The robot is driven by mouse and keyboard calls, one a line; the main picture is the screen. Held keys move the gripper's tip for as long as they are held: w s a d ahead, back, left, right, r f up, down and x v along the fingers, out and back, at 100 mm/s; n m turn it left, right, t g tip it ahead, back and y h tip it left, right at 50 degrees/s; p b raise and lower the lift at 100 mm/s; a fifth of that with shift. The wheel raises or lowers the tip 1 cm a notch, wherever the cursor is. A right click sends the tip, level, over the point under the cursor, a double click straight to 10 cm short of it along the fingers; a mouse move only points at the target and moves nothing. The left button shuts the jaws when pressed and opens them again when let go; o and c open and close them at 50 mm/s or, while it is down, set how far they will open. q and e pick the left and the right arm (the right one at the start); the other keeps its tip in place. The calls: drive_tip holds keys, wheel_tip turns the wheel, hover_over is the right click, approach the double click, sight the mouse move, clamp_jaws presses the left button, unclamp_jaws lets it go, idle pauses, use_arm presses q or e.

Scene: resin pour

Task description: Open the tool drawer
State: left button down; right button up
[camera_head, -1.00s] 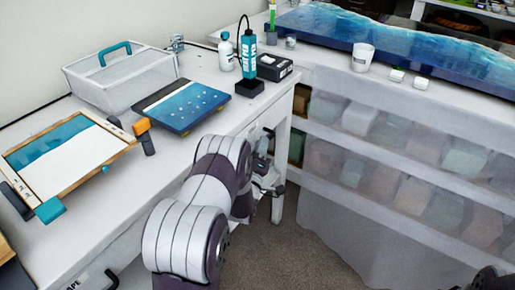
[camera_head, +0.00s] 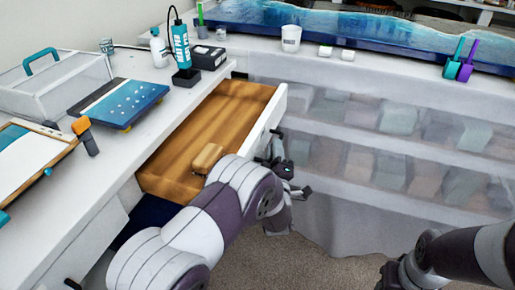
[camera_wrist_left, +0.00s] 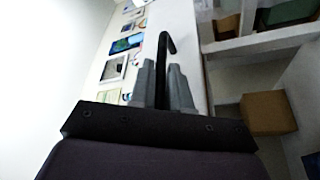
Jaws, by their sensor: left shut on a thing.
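The tool drawer (camera_head: 222,118) is pulled well out from the white bench, showing its wooden inside and white front panel. A tan wooden block (camera_head: 207,157) lies in it. My left gripper (camera_head: 276,162) is at the outer side of the drawer front, shut on the black drawer handle (camera_head: 274,134). In the left wrist view, the left gripper's grey fingers (camera_wrist_left: 166,88) close on both sides of the black handle (camera_wrist_left: 163,50). My left forearm hides part of the drawer's near end. My right arm shows at the lower right, but its gripper is not clearly in view.
A shelf with translucent bins (camera_head: 400,118) stands to the right. Grey floor lies below the drawer.

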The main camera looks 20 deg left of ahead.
use_arm(q)
drive_tip(key=shift+d, duration=0.9)
drive_tip(key=c, duration=1.2)
unclamp_jaws()
drive_tip(key=shift+o, duration=0.2)
drive_tip(key=shift+s, duration=0.1)
drive_tip(key=v, duration=1.2)
drive_tip(key=shift+s+p, duration=0.3)
drive_tip(key=shift+p, duration=0.1)
drive_tip(key=shift+d, duration=0.1)
